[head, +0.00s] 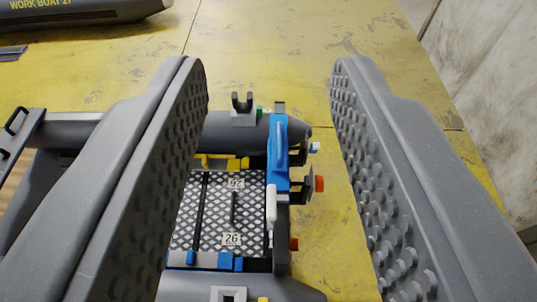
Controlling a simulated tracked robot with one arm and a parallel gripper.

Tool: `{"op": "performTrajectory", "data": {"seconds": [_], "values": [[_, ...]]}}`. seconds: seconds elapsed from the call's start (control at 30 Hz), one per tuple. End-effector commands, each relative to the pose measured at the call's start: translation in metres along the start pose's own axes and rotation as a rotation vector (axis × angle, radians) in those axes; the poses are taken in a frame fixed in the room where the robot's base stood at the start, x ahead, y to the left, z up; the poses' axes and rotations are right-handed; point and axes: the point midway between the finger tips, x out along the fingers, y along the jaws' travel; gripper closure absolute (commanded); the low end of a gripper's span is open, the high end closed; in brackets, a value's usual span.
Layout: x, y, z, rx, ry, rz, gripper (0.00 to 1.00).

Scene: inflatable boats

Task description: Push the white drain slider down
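The white slider (271,203) is a small upright white piece on the boat's dark end board, just below a long blue part (279,150). I take it to be the drain slider. It shows between my gripper's fingers, lower than the fingertips in the picture. My gripper (268,75) is open, with its two studded grey fingers wide apart and nothing between them in its grasp. No finger visibly touches the slider. The grey inflatable boat (170,132) lies beyond the fingers, and the left finger hides part of it.
The boat has a patterned floor (218,212) with number labels. Orange knobs (319,184) stick out from its end board. Another boat tube (80,14) lies at top left. The yellow floor (300,45) is clear ahead, and a pale wall (480,90) stands at right.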

Motion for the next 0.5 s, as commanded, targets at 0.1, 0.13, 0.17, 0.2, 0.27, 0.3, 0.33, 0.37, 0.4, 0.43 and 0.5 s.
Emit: {"op": "performTrajectory", "data": {"seconds": [0.1,0.13,0.17,0.2,0.27,0.3,0.33,0.37,0.4,0.43,0.5], "values": [[0.000,0.000,0.000,0.000,0.000,0.000,0.64],[0.000,0.000,0.000,0.000,0.000,0.000,0.64],[0.000,0.000,0.000,0.000,0.000,0.000,0.64],[0.000,0.000,0.000,0.000,0.000,0.000,0.56],[0.001,0.000,0.000,0.000,-0.004,-0.001,0.56],[0.004,0.000,0.000,0.000,-0.012,-0.002,0.56],[0.007,0.000,0.000,0.001,-0.021,-0.003,0.56],[0.011,-0.001,0.001,0.001,-0.034,-0.005,0.56],[0.018,-0.001,0.003,0.002,-0.058,-0.008,0.56],[0.026,-0.001,0.005,0.003,-0.081,-0.010,0.56],[0.045,-0.002,0.014,0.005,-0.150,-0.017,0.56]]}}
